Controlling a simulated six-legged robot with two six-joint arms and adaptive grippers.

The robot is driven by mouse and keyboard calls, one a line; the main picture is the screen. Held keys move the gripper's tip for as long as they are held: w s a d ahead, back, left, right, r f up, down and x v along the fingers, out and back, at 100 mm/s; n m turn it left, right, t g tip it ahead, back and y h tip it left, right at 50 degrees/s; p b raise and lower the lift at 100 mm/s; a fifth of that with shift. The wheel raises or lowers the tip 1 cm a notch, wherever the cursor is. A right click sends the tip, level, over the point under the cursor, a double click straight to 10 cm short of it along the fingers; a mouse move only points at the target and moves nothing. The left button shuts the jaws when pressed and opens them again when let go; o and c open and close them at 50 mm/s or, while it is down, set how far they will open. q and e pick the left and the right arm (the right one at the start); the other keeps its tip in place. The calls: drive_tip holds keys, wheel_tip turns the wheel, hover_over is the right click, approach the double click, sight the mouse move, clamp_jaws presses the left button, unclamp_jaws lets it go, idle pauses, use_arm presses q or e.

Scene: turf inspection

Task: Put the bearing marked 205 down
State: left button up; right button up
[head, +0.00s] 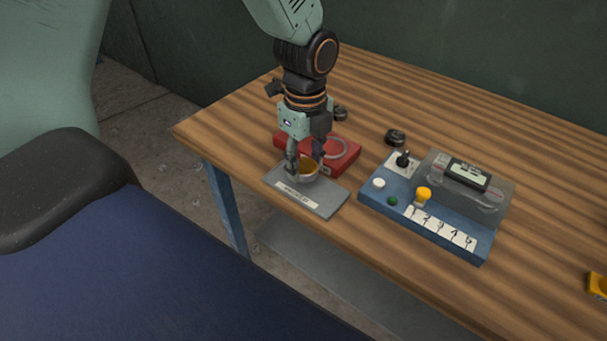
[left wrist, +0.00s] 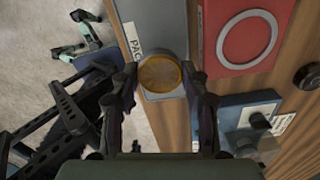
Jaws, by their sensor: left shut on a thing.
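My left gripper (head: 306,170) points down over the grey plate and is shut on a round bearing with an amber face (head: 308,167). In the left wrist view the bearing (left wrist: 160,74) sits between the two fingers of the gripper (left wrist: 166,92). No 205 marking can be read on it. The grey plate (head: 326,202) has a white label along its front edge; the left wrist view shows the letters "PAC" on it. The bearing is over the plate; I cannot tell whether it touches it. My right gripper is not in view.
Behind the grey plate lies a red plate (head: 348,160) with a grey ring on it. To the right stands a blue box (head: 375,204) with a switch, buttons and a clear cover. Small dark round parts (head: 396,137) lie behind. The wooden table (head: 540,200) is mostly clear at right.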

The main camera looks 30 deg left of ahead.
sight(304, 167)
use_arm(q)
wheel_tip(304, 167, down, 3)
drive_tip(key=shift+f+b, duration=0.15)
drive_tip(key=shift+b, duration=0.25)
drive_tip(key=shift+w+d, duration=0.1)
drive_tip(key=shift+w, duration=0.15)
drive_tip(key=shift+s+f, duration=0.1)
drive_tip(key=shift+s, duration=0.3)
drive_tip(key=o, duration=1.4)
drive_tip(key=shift+w+f, duration=0.15)
drive_tip(key=shift+w, duration=0.15)
drive_tip(key=shift+s+r, duration=0.2)
drive_tip(key=shift+s, duration=0.05)
drive_tip(key=shift+r, duration=0.2)
wheel_tip(304, 167, up, 11)
drive_tip(key=p, duration=0.2)
drive_tip(key=shift+f+p, duration=0.2)
drive_tip(key=shift+p, duration=0.15)
drive_tip(key=shift+w+r, duration=0.15)
drive_tip(key=shift+r, duration=0.45)
